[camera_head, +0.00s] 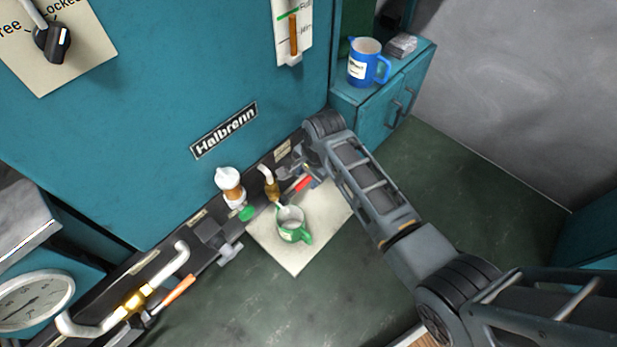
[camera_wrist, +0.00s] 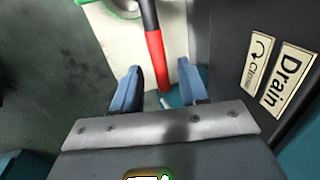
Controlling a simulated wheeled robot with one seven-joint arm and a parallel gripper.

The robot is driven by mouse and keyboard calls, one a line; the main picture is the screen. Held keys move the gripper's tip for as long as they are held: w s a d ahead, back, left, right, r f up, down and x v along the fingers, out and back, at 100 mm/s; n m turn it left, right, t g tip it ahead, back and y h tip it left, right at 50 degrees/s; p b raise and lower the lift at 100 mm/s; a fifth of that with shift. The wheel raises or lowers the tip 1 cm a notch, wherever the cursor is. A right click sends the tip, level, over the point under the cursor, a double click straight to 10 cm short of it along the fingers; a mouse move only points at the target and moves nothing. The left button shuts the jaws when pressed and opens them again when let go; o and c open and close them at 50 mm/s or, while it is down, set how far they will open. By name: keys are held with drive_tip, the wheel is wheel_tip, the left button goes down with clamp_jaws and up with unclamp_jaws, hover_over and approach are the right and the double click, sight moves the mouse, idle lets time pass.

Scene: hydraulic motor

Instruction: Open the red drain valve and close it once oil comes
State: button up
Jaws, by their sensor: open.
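The red drain valve handle (camera_head: 303,183) sticks out beside a brass valve body (camera_head: 272,187) low on the machine front. In the wrist view the red lever (camera_wrist: 155,55) comes down from the top, and its end shows between my fingers. My gripper (camera_wrist: 160,72) is open, one finger on either side of the lever's end. I cannot tell whether either finger touches it. In the head view my gripper (camera_head: 308,172) is partly hidden by my arm. A green cup (camera_head: 293,226) stands on a pale mat (camera_head: 297,261) below the drain. No oil flow is visible.
A "Drain" label (camera_wrist: 288,80) is on the dark panel right of my gripper. An orange lever (camera_head: 178,292) and a white-and-brown filter part (camera_head: 230,185) are to the left. A blue jug (camera_head: 363,62) stands on the teal cabinet. The floor in front is clear.

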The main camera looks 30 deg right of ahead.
drive_tip(key=shift+f, duration=0.2)
clamp_jaws()
idle(0.3)
idle(0.3)
